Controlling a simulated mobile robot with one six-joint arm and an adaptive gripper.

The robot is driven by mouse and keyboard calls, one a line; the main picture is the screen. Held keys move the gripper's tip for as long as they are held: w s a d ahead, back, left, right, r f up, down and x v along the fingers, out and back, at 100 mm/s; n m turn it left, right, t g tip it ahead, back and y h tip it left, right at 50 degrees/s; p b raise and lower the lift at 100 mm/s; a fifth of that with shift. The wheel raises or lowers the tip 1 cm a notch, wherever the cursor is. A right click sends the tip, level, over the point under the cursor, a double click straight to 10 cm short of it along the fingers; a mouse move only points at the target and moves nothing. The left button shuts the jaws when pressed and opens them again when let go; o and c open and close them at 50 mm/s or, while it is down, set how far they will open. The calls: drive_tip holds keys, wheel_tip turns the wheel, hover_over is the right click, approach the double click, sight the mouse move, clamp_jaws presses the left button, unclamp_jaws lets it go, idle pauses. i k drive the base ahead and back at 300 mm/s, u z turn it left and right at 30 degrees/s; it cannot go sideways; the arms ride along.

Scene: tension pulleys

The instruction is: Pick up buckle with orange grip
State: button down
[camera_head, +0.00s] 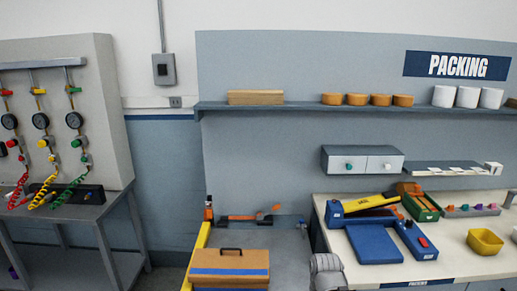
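I cannot pick out the buckle for certain at this size. A long dark item with orange parts (250,218) lies at the back of the grey surface left of the packing bench, and a small orange piece (276,207) shows at its right end. Either may be the orange grip. A grey rounded part at the bottom edge, right of the toolbox, looks like my own arm. My gripper's fingers are not in view, and nothing held can be seen.
An orange-brown toolbox (229,267) with a blue band stands in front of the orange-marked item. A yellow rail (196,252) runs along its left. The packing bench (450,258) at right holds a blue device (372,243) and a yellow bin (485,241). A gauge panel stands at left.

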sight(209, 212)
drive_tip(key=k, duration=1.3)
drive_tip(key=u, duration=0.3)
drive_tip(key=i, duration=0.45)
drive_tip(key=u, duration=0.75)
drive_tip(key=i, duration=0.7)
drive_tip(key=u, duration=0.5)
drive_tip(key=i, duration=0.8)
drive_tip(key=z, duration=0.05)
